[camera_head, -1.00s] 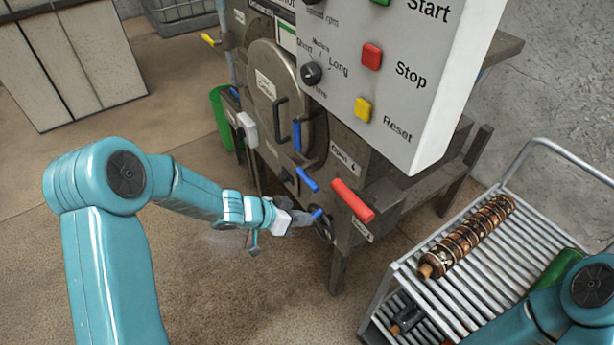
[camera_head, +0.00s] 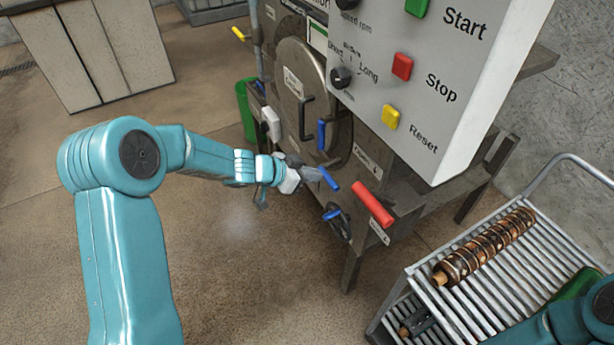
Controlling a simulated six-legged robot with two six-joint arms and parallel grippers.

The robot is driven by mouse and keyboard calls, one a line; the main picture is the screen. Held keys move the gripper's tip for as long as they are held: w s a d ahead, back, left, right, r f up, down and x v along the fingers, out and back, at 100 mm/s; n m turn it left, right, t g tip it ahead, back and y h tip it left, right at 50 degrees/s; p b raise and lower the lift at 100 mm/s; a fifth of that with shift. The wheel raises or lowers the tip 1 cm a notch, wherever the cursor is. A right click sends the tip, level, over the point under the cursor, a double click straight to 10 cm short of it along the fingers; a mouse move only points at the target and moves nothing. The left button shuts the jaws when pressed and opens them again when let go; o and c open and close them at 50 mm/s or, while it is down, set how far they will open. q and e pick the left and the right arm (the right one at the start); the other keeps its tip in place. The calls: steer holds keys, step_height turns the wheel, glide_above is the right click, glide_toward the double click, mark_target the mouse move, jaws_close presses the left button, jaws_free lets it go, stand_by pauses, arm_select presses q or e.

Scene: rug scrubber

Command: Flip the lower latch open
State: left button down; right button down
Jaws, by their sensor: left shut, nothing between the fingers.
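The grey machine has a round metal door (camera_head: 293,85) with a dark bar handle (camera_head: 304,118). Several blue handles show on its front: an upright one (camera_head: 321,134) at the door's right edge, a slanted one (camera_head: 329,179) below it, and a short one (camera_head: 332,214) lowest, by a dark round fitting. Which of them is the lower latch is not clear. My left gripper (camera_head: 314,174) is shut and empty, its tips close beside the slanted blue handle; whether they touch cannot be told. My right arm enters at the lower right, its gripper out of view.
A white control box (camera_head: 440,80) with buttons overhangs the door's right. A red handle (camera_head: 373,204) sticks out below it. A slatted metal cart (camera_head: 490,300) carrying a brown roller (camera_head: 484,248) stands at the right. A green bin (camera_head: 245,110) is behind. Floor in front is open.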

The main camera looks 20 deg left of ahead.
arm_select(q)
steer(key=w+d+f+b, duration=0.1)
steer(key=w+d+f, duration=0.2)
steer(key=f, duration=0.4)
steer(key=shift+w+d, duration=0.25)
steer(key=shift+w, duration=0.5)
steer(key=shift+f, duration=0.1)
